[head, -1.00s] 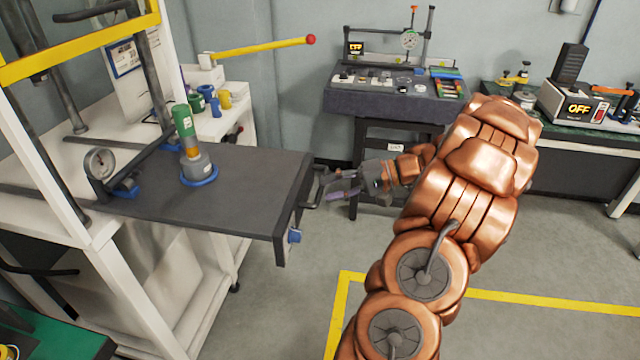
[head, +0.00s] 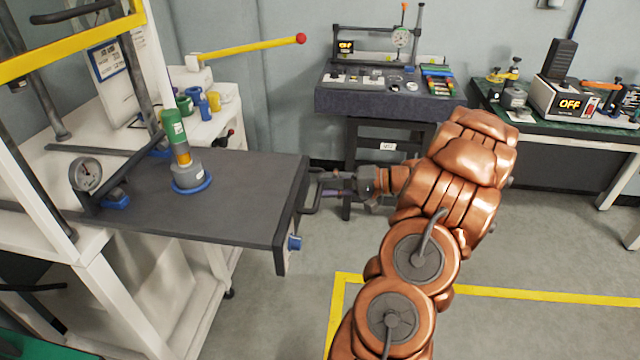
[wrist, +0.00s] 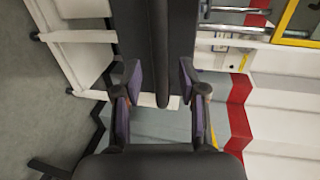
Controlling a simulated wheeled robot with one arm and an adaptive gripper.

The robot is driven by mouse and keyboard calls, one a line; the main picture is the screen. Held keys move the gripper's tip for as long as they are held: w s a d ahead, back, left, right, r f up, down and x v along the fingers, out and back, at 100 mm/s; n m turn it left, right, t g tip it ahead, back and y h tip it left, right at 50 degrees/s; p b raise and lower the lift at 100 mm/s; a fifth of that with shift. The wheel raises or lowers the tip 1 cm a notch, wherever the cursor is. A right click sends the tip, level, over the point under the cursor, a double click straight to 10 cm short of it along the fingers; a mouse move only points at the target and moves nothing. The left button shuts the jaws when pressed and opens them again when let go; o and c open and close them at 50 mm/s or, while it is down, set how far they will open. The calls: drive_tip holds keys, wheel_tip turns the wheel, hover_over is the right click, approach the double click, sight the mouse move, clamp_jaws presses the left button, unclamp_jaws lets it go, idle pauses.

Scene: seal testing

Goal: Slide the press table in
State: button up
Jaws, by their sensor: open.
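The press table (head: 235,205) is a dark grey slab pulled out of the white press frame (head: 110,275), its right end overhanging the floor. A dark bar handle (head: 311,198) sticks out from its front plate. My gripper (head: 328,186) is at this handle, coming from the right. In the wrist view, the two fingers (wrist: 158,82) are open on either side of the handle bar (wrist: 161,45); I cannot tell whether they touch it. A grey fitting with a green-topped column (head: 182,150) stands upright on a blue ring on the table.
A pressure gauge (head: 86,174) stands at the table's left. A yellow lever with a red knob (head: 255,46) juts out behind. A test bench (head: 385,105) and a green-topped bench (head: 545,128) stand at the back. The floor at front right is clear.

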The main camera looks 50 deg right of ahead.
drive_tip(key=shift+x, duration=1.15)
clamp_jaws()
